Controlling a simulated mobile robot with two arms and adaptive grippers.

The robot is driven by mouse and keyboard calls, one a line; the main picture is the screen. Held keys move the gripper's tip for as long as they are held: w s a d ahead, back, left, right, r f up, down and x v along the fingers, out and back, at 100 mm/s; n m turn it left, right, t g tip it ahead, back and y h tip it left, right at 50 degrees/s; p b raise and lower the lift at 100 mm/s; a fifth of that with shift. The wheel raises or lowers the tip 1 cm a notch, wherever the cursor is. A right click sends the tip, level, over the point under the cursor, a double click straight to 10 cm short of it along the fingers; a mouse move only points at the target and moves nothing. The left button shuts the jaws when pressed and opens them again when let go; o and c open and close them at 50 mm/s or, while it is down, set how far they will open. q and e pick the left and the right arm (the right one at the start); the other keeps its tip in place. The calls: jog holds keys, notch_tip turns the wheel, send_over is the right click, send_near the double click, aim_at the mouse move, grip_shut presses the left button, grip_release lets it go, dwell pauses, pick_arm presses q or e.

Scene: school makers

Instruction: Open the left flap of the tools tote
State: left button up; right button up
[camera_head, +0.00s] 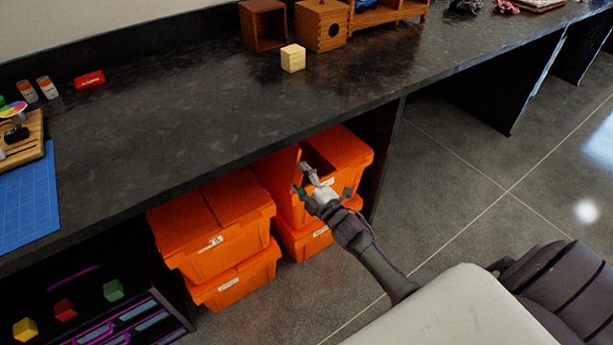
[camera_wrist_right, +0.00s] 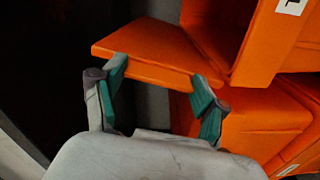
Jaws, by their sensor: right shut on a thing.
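Orange lidded totes stand in two stacks under the dark bench. On the right stack, the upper tote (camera_head: 291,206) has its left flap (camera_head: 279,168) raised and its right flap (camera_head: 345,146) lying over the top, with a dark opening between them. Its label is too small to read. My right gripper (camera_head: 318,191) is at the front of this tote. In the right wrist view, my right gripper (camera_wrist_right: 160,94) has its teal-padded fingers on either side of an orange flap (camera_wrist_right: 152,50), shut on it. My left gripper is out of view.
The left stack of closed totes (camera_head: 205,228) stands close beside. The bench top (camera_head: 200,130) overhangs the totes, and a dark bench panel (camera_head: 385,160) stands to their right. The tiled floor (camera_head: 460,150) to the right is clear.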

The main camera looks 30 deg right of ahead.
jog(key=shift+a+n, duration=0.4)
jog(key=shift+n, duration=0.1)
jog(key=o, duration=1.7)
jog(key=shift+s, duration=0.1)
jog(key=shift+s, duration=0.2)
jog(key=s, duration=0.7)
jog(key=s+d, duration=0.1)
jog(key=s, duration=0.3)
jog(key=shift+s, duration=0.25)
